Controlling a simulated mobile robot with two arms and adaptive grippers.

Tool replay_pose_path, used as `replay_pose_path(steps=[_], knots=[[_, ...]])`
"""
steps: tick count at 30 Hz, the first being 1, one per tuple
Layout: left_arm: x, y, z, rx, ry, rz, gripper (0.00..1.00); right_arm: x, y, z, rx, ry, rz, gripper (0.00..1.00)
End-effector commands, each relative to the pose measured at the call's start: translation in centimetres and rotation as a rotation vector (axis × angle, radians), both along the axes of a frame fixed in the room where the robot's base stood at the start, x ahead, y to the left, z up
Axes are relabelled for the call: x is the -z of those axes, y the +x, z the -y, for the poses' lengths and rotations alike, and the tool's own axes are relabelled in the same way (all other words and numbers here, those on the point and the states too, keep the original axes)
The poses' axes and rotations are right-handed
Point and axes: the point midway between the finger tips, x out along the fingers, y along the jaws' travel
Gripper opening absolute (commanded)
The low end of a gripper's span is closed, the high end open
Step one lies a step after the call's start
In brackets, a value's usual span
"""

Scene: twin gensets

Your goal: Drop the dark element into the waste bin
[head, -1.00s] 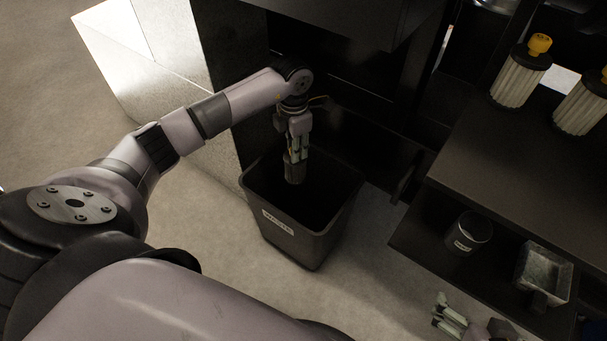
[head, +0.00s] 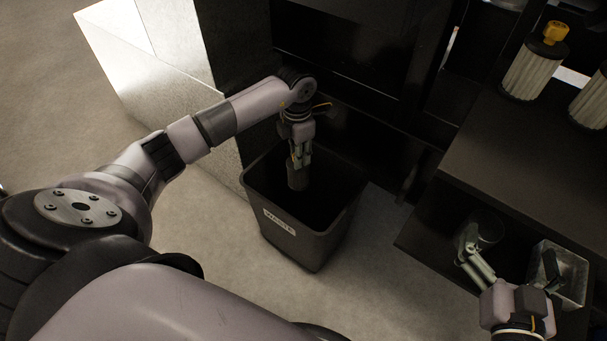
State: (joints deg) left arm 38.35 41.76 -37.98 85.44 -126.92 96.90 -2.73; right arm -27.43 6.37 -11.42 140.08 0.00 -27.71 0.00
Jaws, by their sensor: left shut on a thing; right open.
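The dark element (head: 298,179) is a brownish cylinder held upright in my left gripper (head: 300,160), which is shut on it. Its lower end hangs over the opening of the waste bin (head: 302,243), at about rim height or a little inside; I cannot tell exactly. The bin is a dark tapered box with a white label, standing on the floor. My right gripper (head: 472,253) is open at the lower right, over the lower shelf and in front of the glass jar.
A clear jar (head: 488,228) and a metal box (head: 570,278) stand on the lower shelf (head: 425,243) at right. White pleated filters with yellow caps (head: 535,70) stand on the upper bench (head: 500,150). A pale block (head: 160,75) and dark cabinet stand behind the bin.

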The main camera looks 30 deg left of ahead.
Motion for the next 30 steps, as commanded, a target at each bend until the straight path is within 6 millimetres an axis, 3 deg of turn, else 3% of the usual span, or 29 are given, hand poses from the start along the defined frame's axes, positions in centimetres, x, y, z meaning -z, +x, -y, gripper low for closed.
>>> replay_pose_path(steps=[13, 27, 28, 30], knots=[[1.7, 0.0, 0.0, 0.001, 0.0, 0.0, 0.0, -5.7, 0.1, -0.9, -0.019, 0.081, 0.312, 1.0], [1.9, 0.0, 0.0, 0.001, 0.0, 0.0, 0.0, -7.0, -0.2, -0.9, -0.022, 0.098, 0.373, 1.0], [1.9, 0.0, 0.0, 0.001, 0.0, 0.0, 0.24, -7.0, -0.2, -0.9, -0.022, 0.098, 0.373, 1.0], [1.9, 0.0, 0.0, 0.001, 0.0, 0.0, 0.29, -7.0, -0.2, -0.9, -0.022, 0.098, 0.372, 1.0]])
